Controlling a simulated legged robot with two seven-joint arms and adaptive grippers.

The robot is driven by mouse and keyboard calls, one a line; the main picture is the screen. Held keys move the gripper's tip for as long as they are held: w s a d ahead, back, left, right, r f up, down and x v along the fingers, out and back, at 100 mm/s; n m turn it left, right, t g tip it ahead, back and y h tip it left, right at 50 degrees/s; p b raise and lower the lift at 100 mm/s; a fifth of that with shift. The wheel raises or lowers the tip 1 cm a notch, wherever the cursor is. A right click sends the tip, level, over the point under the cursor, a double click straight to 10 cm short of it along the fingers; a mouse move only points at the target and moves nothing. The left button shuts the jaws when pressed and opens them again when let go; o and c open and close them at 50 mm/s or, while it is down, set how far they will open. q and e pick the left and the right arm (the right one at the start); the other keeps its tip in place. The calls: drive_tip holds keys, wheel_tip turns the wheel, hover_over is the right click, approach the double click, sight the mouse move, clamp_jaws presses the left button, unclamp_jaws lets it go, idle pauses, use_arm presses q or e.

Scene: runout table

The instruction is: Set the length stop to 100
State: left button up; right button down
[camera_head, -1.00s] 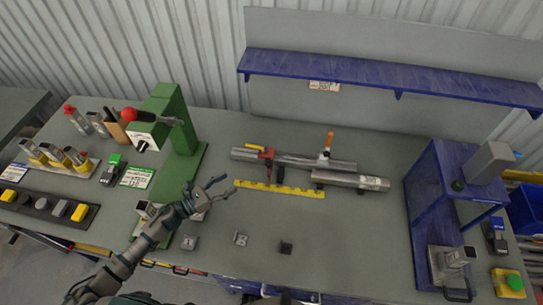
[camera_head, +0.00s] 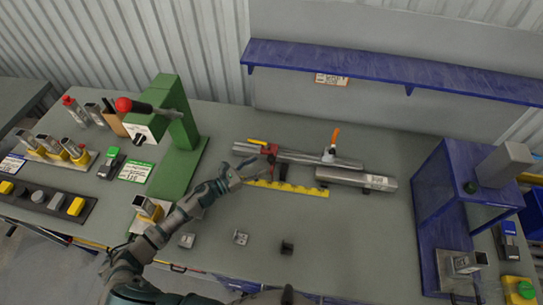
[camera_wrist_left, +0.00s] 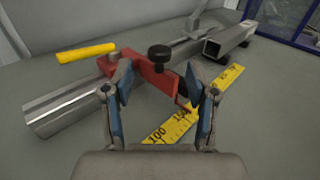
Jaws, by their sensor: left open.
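The red length stop (camera_wrist_left: 150,72) with a black knob (camera_wrist_left: 159,56) sits on a grey metal rail (camera_wrist_left: 70,103). In the head view the stop (camera_head: 268,150) is near the rail's left end. A yellow scale (camera_head: 300,188) lies along the front of the rail. In the left wrist view the scale (camera_wrist_left: 170,130) shows a 100 mark near its left end, and the stop's pointer hangs over the scale to the right of that mark. My left gripper (camera_head: 243,170) is open in front of the stop. In the wrist view its fingers (camera_wrist_left: 163,95) frame the stop, and contact is unclear.
A square tube (camera_head: 355,180) lies on the rail's right part, by an orange-handled clamp (camera_head: 332,147). A green press (camera_head: 178,140) stands left and a blue frame (camera_head: 445,200) right. Small metal blocks (camera_head: 240,238) lie in front.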

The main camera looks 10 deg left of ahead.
sight(271, 158)
use_arm(q)
drive_tip(key=x, duration=0.6)
drive_tip(key=shift+w+d+f+p, duration=0.1)
drive_tip(key=shift+w+d+p, duration=0.1)
drive_tip(key=shift+w+p, duration=0.2)
drive_tip(key=shift+c, duration=0.3)
clamp_jaws()
